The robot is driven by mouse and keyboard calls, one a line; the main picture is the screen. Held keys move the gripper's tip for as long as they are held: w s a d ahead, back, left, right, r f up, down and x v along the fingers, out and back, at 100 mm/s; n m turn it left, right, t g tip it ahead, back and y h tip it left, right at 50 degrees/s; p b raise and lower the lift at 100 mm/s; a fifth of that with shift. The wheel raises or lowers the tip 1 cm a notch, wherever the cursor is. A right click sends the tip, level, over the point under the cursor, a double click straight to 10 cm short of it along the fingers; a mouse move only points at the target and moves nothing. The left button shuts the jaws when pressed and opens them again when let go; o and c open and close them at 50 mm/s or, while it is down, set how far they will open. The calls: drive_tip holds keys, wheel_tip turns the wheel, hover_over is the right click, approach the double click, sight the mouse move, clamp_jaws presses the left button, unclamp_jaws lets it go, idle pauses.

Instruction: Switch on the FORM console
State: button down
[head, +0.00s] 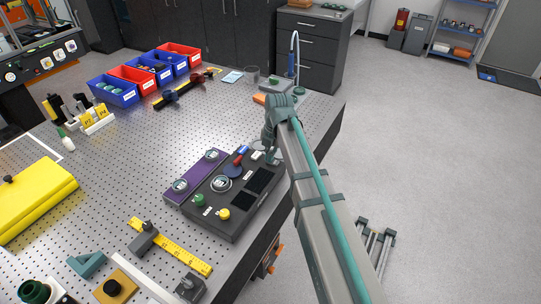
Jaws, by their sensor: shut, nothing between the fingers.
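A dark grey console (240,215) with a purple panel (187,182) along its left side sits near the right edge of the perforated table. It carries round dials, a green knob (199,200), a yellow knob (223,214), a red-and-blue control (238,158) and dark screens. The labels are too small to read, so I cannot tell which part is marked FORM. My gripper (272,157) is shut and empty, pointing down at the console's far right corner. My arm partly hides that corner, and I cannot tell whether the fingertips touch it.
A yellow scale bar (172,246) with slide blocks lies in front of the console. A yellow case (35,200) is at the left. Blue and red bins (113,90) line the back left. A thin upright spout (294,58) stands behind my arm. The table centre is clear.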

sight(275, 162)
drive_tip(key=shift+f, duration=0.1)
drive_tip(key=shift+s+d, duration=0.15)
drive_tip(key=shift+d, duration=0.05)
drive_tip(key=shift+s+d+p, duration=0.3)
drive_tip(key=shift+d, duration=0.25)
drive_tip(key=shift+r, duration=0.25)
wheel_tip(275, 162, up, 4)
drive_tip(key=p, duration=0.3)
drive_tip(key=shift+s+d+r, duration=0.1)
drive_tip(key=shift+d, duration=0.05)
drive_tip(key=shift+d+r+b, duration=0.1)
drive_tip(key=shift+r+b, duration=0.2)
drive_tip(key=shift+b, duration=0.3)
wheel_tip(275, 162, up, 9)
drive_tip(key=d+b, duration=0.1)
drive_tip(key=b, duration=0.1)
drive_tip(key=shift+s+b, duration=0.4)
